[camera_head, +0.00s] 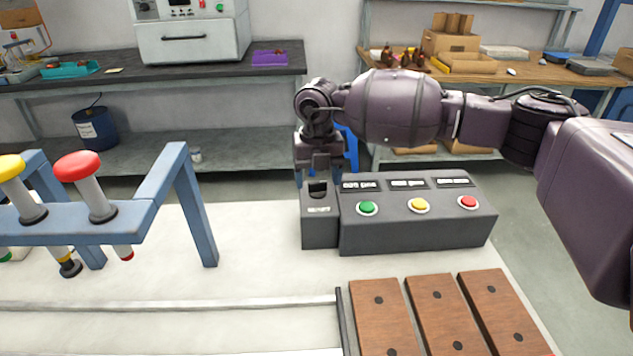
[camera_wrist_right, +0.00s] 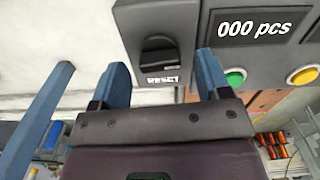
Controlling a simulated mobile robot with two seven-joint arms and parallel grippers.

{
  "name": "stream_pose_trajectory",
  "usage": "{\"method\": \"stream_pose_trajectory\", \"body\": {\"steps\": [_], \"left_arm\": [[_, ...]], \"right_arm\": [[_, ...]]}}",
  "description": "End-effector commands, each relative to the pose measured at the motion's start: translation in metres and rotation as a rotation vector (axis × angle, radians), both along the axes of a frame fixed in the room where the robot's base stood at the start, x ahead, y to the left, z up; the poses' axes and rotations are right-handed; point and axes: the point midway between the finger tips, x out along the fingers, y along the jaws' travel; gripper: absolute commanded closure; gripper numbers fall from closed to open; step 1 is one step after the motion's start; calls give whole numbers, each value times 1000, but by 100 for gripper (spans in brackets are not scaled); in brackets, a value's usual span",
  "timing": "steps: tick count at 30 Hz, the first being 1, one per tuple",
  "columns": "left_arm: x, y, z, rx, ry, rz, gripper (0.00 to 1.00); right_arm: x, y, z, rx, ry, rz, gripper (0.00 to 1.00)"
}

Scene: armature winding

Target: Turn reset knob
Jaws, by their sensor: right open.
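The reset knob (camera_wrist_right: 158,50) is a black rotary knob on a dark grey box with the label RESET below it. In the head view the knob (camera_head: 318,188) sits on top of the small box at the left end of the control panel (camera_head: 418,230). My right gripper (camera_head: 318,178) is above and behind this box, pointing down. In the right wrist view its two blue fingers (camera_wrist_right: 160,76) are apart, one to each side of the knob box, with nothing held. Whether they touch the box cannot be told. My left gripper is not in view.
The panel has green (camera_head: 367,208), yellow (camera_head: 419,205) and red (camera_head: 468,202) buttons right of the knob. A blue frame (camera_head: 185,190) with red and yellow capped plungers stands to the left. Brown wooden blocks (camera_head: 437,312) lie in front. The white table between is clear.

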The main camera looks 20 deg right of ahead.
Motion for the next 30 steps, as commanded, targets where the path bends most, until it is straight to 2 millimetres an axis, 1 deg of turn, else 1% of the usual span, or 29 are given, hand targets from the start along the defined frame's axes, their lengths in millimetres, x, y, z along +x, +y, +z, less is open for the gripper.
{"method": "stream_pose_trajectory", "body": {"steps": [1, 4, 14, 15, 17, 24, 30], "left_arm": [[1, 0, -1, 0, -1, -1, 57], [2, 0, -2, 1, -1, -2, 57], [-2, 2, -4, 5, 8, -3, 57], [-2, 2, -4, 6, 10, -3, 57], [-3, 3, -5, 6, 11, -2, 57], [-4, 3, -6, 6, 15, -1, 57], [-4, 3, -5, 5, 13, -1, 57]], "right_arm": [[0, 0, -6, 0, 3, 0, 30], [0, 0, -11, 0, 1, 0, 30], [0, 0, -13, 1, -1, 0, 30], [0, 0, -13, 1, -1, 0, 33], [0, 0, -13, 1, -1, 1, 42], [0, 0, -13, 1, -1, 1, 79], [0, 0, -12, 1, -1, 12, 79]]}}
